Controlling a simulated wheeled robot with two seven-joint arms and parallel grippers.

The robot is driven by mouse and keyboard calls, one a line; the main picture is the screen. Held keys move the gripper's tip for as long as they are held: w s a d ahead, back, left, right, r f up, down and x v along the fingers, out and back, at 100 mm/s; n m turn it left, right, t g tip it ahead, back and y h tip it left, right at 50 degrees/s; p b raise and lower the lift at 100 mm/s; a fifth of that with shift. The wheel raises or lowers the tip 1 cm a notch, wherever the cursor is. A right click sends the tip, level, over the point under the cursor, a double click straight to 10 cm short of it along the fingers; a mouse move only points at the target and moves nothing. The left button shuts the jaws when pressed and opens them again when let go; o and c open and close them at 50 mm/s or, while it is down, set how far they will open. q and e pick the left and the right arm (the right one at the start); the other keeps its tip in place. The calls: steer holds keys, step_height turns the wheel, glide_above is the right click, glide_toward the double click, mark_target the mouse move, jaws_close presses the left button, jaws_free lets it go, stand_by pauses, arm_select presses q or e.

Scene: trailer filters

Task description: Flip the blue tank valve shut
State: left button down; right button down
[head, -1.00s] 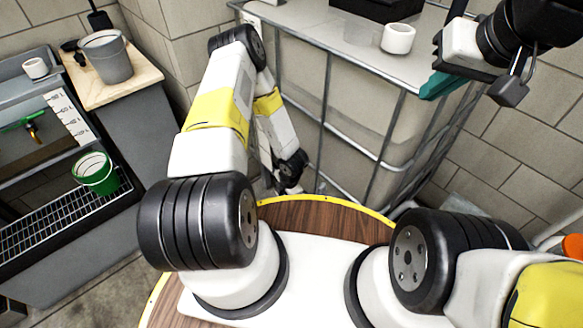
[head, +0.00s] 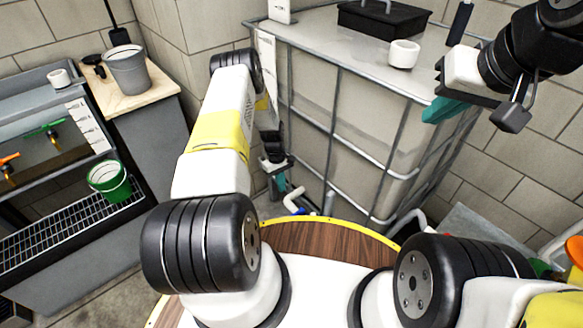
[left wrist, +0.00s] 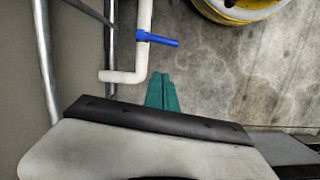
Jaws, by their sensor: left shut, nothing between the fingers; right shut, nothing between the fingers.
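The blue valve handle (left wrist: 158,39) sits on a white pipe (left wrist: 143,60) in the left wrist view and sticks out to the right, across the pipe. The pipe bends left below it. In the head view the white pipe (head: 292,200) shows small and low beside the caged tank (head: 305,90), with a bit of blue near it. My left gripper (left wrist: 162,92) has its teal fingers shut and empty, below the handle in the wrist picture and apart from it. My right gripper (head: 443,108) is shut and empty, in front of the tank's top right.
Metal cage bars (left wrist: 45,60) run close to the left of the pipe. A round yellow-edged base (left wrist: 240,10) stands at the top right; concrete floor lies between. In the head view a white cup (head: 404,55) and black box (head: 383,20) are on the tank. A sink bench stands left.

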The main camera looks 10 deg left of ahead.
arm_select(q)
steer(key=s+d+f, duration=0.3)
steer(key=f, duration=0.7)
steer(key=shift+s+d, duration=0.2)
steer(key=shift+d, duration=0.05)
